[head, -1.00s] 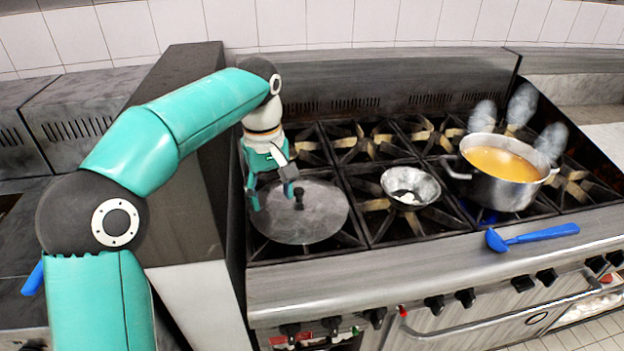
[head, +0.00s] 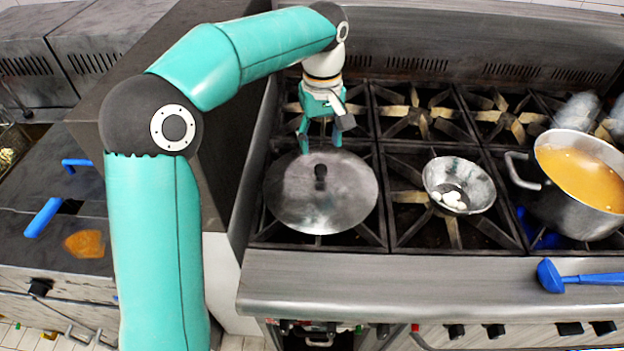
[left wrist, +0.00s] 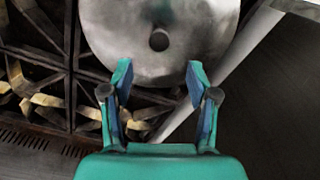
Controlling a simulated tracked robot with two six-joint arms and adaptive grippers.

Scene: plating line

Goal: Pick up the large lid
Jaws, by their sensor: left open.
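The large lid (head: 322,205) is a round grey metal disc with a dark knob (head: 320,171) at its middle. It lies flat on the front left burner of the stove. In the left wrist view the lid (left wrist: 115,45) fills the top, and its knob (left wrist: 159,40) sits ahead of the fingers and between their lines. My left gripper (head: 319,142) is open and empty at the lid's back edge, apart from the knob. The left wrist view shows the gripper (left wrist: 157,80) with its two fingers spread. My right gripper is not in view.
A small metal bowl (head: 477,191) with white pieces stands on the burner to the right of the lid. A steaming pot (head: 563,204) of orange soup stands farther right. A blue ladle (head: 590,279) lies on the stove's front ledge. A dark partition stands left of the lid.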

